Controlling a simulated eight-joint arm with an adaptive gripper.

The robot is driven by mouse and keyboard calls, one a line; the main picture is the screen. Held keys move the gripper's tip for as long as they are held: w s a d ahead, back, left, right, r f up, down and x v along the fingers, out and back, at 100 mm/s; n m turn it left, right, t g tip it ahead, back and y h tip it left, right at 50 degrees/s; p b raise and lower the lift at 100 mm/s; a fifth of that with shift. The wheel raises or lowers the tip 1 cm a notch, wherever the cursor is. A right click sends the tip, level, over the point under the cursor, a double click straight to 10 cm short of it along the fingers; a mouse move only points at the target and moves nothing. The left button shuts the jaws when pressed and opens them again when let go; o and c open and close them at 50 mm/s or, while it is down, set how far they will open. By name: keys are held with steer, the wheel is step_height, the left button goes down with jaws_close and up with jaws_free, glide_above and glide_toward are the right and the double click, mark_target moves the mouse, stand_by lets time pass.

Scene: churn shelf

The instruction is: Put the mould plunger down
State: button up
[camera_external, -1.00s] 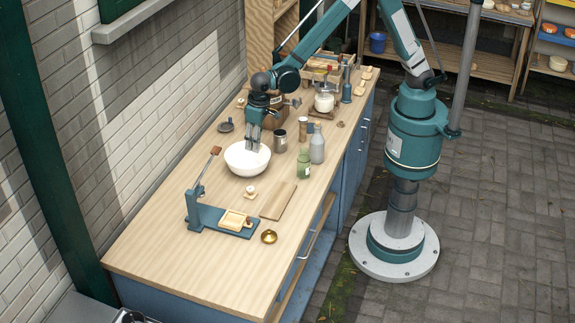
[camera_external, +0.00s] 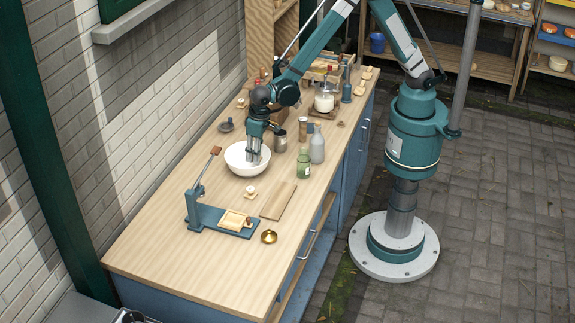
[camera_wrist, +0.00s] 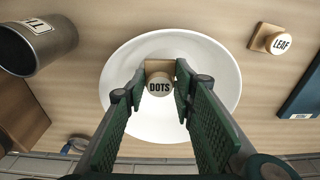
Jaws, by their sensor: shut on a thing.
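My gripper (camera_external: 253,157) is over the white bowl (camera_external: 235,168) on the wooden counter, with its fingertips low at the bowl. In the wrist view, my gripper (camera_wrist: 158,84) is shut on a mould plunger marked DOTS (camera_wrist: 159,87), a pale wooden piece with a round knob. The plunger appears within the outline of the bowl (camera_wrist: 225,75); I cannot tell whether it touches the bottom. A second mould plunger marked LEAF (camera_wrist: 275,40) stands on the counter, also visible in the external view (camera_external: 250,191).
A metal tin (camera_wrist: 35,45) stands beside the bowl. A green jar (camera_external: 304,164) and a grey bottle (camera_external: 317,146) stand to its right. A blue lever press (camera_external: 207,214), a wooden board (camera_external: 278,201) and a brass dish (camera_external: 269,237) lie nearer. The counter's near left part is clear.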

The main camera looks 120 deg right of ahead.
steer(key=shift+f, duration=1.3)
steer(key=shift+f, duration=0.2)
steer(key=o, duration=0.8)
steer(key=shift+r, duration=0.2)
steer(key=shift+s+a+r, duration=0.15)
steer(key=shift+r, duration=1.85)
steer(key=shift+s+a+r, duration=0.2)
steer(key=shift+r, duration=1.75)
steer(key=shift+s+a+r, duration=0.15)
steer(key=shift+r, duration=1.85)
steer(key=shift+r, duration=0.1)
